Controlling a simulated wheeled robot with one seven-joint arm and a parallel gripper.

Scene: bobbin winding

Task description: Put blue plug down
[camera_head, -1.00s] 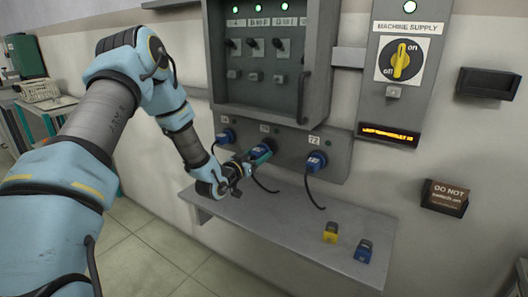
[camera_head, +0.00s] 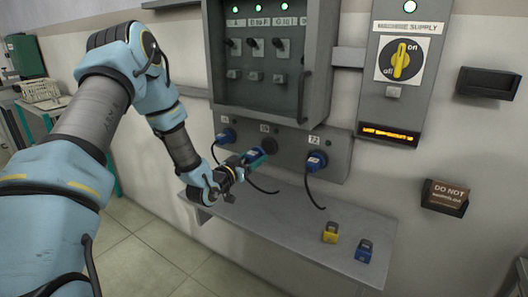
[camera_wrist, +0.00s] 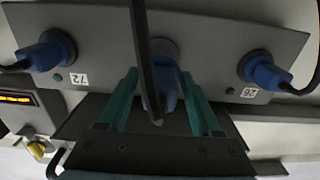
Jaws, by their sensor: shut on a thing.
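My gripper (camera_head: 254,158) is at the middle socket (camera_head: 270,146) of the grey socket panel, its teal fingers pointing up and right at it. In the wrist view the two teal fingers stand on either side of the blue plug (camera_wrist: 164,84), shut on it. The plug's front faces the round middle socket (camera_wrist: 163,47). I cannot tell whether its tip is still inside or just clear. A black cable (camera_head: 262,187) hangs below my gripper, and a dark strip crosses the plug in the wrist view. In the head view the fingers mostly hide the plug.
Blue plugs sit in the left socket (camera_head: 227,136) and right socket (camera_head: 315,161), with cables hanging. A grey shelf (camera_head: 290,228) below has free room in its middle. A yellow padlock (camera_head: 330,233) and a blue padlock (camera_head: 363,251) stand at its right end. The breaker cabinet (camera_head: 262,104) is above.

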